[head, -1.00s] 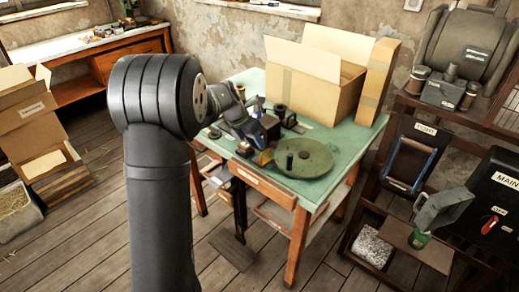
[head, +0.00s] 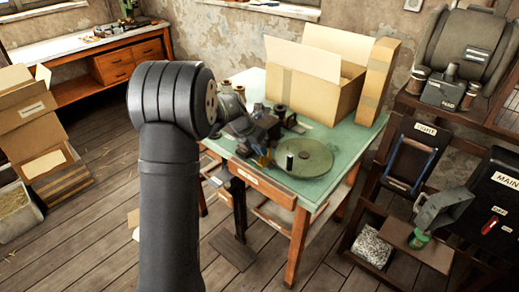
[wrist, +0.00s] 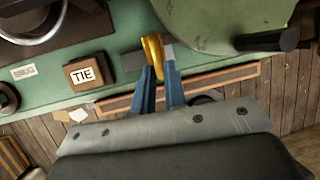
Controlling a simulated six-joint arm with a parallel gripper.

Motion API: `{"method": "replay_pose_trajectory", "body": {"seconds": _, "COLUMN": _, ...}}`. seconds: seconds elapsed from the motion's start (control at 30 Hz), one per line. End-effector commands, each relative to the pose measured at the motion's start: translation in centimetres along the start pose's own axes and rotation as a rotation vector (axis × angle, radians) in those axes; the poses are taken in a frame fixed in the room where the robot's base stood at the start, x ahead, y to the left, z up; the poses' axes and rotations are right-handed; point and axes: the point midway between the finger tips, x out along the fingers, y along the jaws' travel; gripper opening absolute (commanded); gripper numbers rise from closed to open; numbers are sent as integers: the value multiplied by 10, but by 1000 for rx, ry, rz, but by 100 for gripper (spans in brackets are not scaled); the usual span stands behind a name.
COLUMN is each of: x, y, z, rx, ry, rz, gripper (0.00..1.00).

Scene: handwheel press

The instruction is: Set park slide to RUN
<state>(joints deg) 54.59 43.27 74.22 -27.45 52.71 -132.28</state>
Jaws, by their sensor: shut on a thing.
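My gripper (wrist: 160,85) has blue fingers shut on a curved yellow piece (wrist: 153,52) at the green table's front edge. This piece appears to be the park slide's handle; no RUN marking is readable. A grey plate (wrist: 133,61) lies just left of it in the wrist view. The green handwheel disc (wrist: 205,20) with its dark upright knob (wrist: 270,40) is close on the right. In the head view, my gripper (head: 263,160) is low beside the disc (head: 308,165), and my own arm partly hides the press.
A block labelled TIE (wrist: 90,73) sits left of my gripper. The open cardboard box (head: 315,85) stands at the back of the green table (head: 345,150). A rack with LIGHT (head: 425,130) and MAIN (head: 505,182) panels stands to the right.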

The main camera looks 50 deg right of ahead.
Motion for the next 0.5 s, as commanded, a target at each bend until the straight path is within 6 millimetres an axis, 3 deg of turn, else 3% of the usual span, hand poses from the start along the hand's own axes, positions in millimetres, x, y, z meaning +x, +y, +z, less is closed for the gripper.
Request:
{"method": "replay_pose_trajectory", "body": {"seconds": 0.13, "x": -1, "y": 8, "z": 1, "rx": -2, "ry": 0, "rz": 0, "gripper": 0}}
{"method": "replay_pose_trajectory", "body": {"seconds": 0.33, "x": -7, "y": 37, "z": 3, "rx": -2, "ry": -1, "rz": 0, "gripper": 0}}
{"method": "replay_pose_trajectory", "body": {"seconds": 0.5, "x": -8, "y": 39, "z": 3, "rx": -1, "ry": -1, "rz": 1, "gripper": 0}}
